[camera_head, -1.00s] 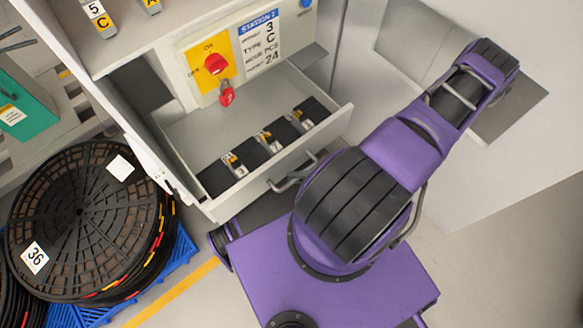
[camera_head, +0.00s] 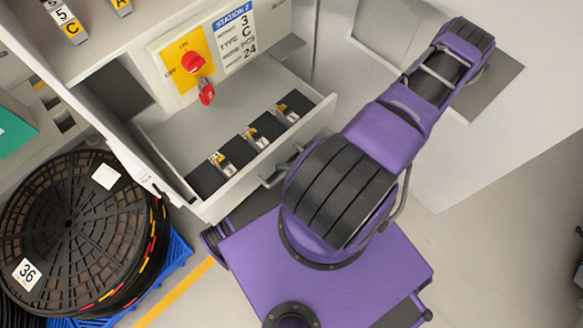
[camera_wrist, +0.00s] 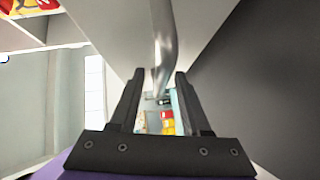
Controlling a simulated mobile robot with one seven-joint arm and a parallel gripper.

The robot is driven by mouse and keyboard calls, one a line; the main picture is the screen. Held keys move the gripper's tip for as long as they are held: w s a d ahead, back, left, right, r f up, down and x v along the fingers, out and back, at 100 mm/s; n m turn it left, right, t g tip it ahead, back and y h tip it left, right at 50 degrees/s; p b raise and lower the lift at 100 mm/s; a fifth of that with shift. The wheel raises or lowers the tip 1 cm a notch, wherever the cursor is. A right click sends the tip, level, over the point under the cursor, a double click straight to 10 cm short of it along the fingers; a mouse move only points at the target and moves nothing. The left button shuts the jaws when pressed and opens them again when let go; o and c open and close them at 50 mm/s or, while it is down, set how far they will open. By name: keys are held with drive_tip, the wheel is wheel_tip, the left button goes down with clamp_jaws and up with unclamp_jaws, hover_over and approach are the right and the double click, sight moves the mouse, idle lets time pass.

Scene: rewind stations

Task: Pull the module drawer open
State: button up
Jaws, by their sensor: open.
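The module drawer (camera_head: 265,158) under the station 2 panel stands pulled out in the head view, with several small modules (camera_head: 254,138) on dark strips inside. Its grey bar handle (camera_head: 275,176) is on the front face, partly covered by my arm. In the wrist view the handle (camera_wrist: 163,45) runs down from the top to between the fingertips of my gripper (camera_wrist: 160,76). The fingers are apart, one on each side of the handle's end, and I cannot tell whether either touches it. In the head view my gripper cannot be made out.
A panel with a red rotary switch (camera_head: 193,62) and a red padlock (camera_head: 206,92) is above the drawer. A stack of black reels (camera_head: 75,225) stands on a blue pallet (camera_head: 172,268) at left. Bare floor (camera_head: 490,240) lies at right.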

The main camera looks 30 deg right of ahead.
drive_tip(key=v, duration=1.7)
drive_tip(key=shift+d+b, duration=0.2)
drive_tip(key=shift+b, duration=0.2)
drive_tip(key=shift+s, duration=0.15)
